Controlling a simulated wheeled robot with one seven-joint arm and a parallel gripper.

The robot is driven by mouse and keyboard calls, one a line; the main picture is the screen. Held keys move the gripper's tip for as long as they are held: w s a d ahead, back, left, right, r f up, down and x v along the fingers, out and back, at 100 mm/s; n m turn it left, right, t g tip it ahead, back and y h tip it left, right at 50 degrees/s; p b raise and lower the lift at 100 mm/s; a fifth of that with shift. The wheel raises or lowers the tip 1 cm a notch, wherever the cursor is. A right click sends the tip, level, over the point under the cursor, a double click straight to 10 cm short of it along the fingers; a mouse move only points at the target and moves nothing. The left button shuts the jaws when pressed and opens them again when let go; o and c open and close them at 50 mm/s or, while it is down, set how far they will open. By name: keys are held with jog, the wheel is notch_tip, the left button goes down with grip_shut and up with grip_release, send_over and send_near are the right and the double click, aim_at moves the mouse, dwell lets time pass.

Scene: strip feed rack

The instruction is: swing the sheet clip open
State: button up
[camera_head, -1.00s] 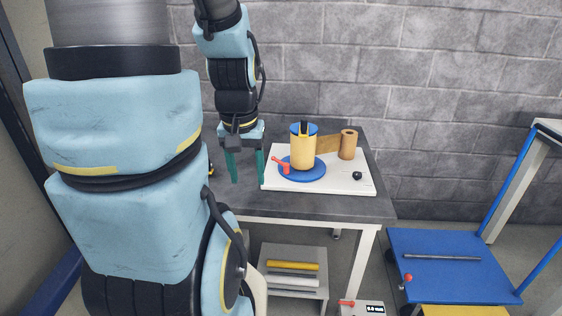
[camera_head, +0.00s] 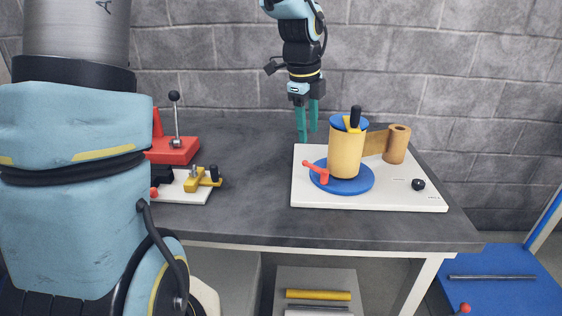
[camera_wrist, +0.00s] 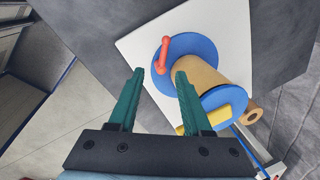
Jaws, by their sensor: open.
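On the white board (camera_head: 310,193), a tan roll (camera_head: 345,158) stands upright on a blue disc (camera_head: 362,186), with a blue cap and a yellow-and-black fitting (camera_head: 354,120) on top. A red lever (camera_head: 316,171) sits at the disc's left edge. On a smaller board at left is a yellow-and-black clamp-like part (camera_head: 203,179). I cannot tell which part is the sheet clip. My gripper (camera_head: 308,138) is open and empty, pointing down near the big board's back left corner. In the wrist view, its fingers (camera_wrist: 160,75) stand apart, with the red lever (camera_wrist: 162,55) beyond them.
A brown strip (camera_head: 375,142) runs from the tan roll to a brown roll (camera_head: 397,145). A black knob (camera_head: 418,184) is at the board's right. A red base with an upright lever (camera_head: 174,147) stands at back left. The grey tabletop (camera_head: 250,185) between the boards is clear.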

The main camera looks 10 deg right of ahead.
aim_at(311, 164)
jog(key=shift+m, duration=0.4)
jog(key=f, duration=0.3)
jog(key=w+d+f, duration=0.1)
jog(key=f, duration=0.3)
jog(key=w+d+f, duration=0.1)
jog(key=f, duration=0.2)
jog(key=shift+f, duration=0.3)
grip_shut()
